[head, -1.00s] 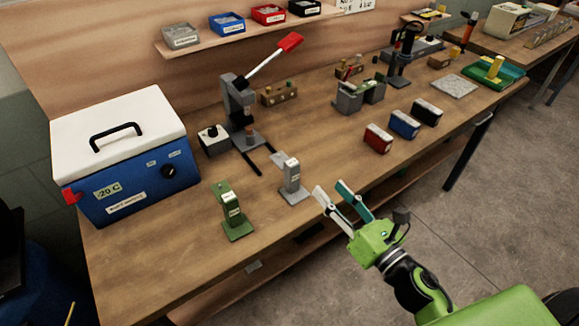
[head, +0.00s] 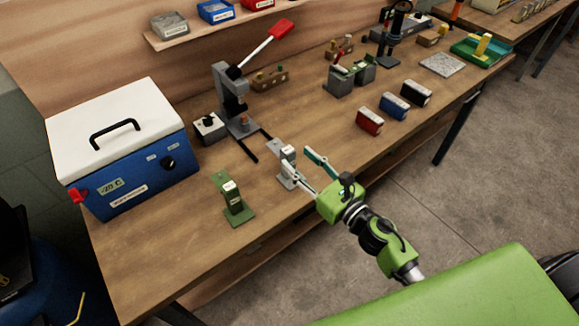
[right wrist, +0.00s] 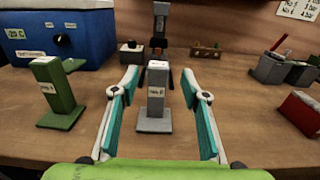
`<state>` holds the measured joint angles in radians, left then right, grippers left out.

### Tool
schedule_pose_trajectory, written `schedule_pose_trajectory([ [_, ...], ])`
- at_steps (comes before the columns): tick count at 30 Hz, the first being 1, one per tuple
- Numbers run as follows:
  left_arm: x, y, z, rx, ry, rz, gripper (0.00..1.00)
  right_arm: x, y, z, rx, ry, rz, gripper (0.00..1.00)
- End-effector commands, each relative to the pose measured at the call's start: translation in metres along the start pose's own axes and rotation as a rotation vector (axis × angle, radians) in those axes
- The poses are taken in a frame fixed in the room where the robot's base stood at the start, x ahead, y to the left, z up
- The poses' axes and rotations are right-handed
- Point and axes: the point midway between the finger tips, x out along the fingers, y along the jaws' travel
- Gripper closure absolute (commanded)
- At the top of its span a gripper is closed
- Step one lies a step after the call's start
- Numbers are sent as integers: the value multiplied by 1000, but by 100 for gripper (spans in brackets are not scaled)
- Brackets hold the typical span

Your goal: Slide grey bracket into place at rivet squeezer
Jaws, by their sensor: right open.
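The grey bracket (head: 284,162) stands upright on the bench near its front edge; it also shows in the right wrist view (right wrist: 155,100) with a label on its face. My right gripper (head: 305,160) is open at the bracket. In the right wrist view its two fingers (right wrist: 160,95) point forward on either side of the bracket, with a visible gap on each side. The rivet squeezer (head: 235,100), grey with a red-tipped lever, stands behind the bracket, with two dark rails reaching forward from its base. My left gripper is not in view.
A similar green bracket (head: 230,198) stands left of the grey one. A blue cool box (head: 125,150) with a white lid is at the left. Red (head: 369,121), blue (head: 394,106) and black (head: 416,92) boxes stand to the right. Bench between green bracket and squeezer is clear.

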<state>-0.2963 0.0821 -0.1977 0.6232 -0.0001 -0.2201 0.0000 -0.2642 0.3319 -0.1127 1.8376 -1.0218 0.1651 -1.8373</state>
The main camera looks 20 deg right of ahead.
Motion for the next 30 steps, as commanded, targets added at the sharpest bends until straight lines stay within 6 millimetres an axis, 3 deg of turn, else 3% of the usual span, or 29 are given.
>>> schedule_pose_trajectory([
  [4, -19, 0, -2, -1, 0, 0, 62, 23, 2, 10, 3, -3, -1, 58],
  [9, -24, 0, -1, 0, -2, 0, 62, 42, 3, 6, 2, -1, 0, 58],
  [18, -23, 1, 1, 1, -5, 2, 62, 46, 3, 4, 1, -1, 1, 58],
  [23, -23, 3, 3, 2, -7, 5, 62, 46, 3, 4, 1, -1, 0, 100],
  [30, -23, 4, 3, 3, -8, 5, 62, 46, 3, 6, 1, -4, 1, 100],
])
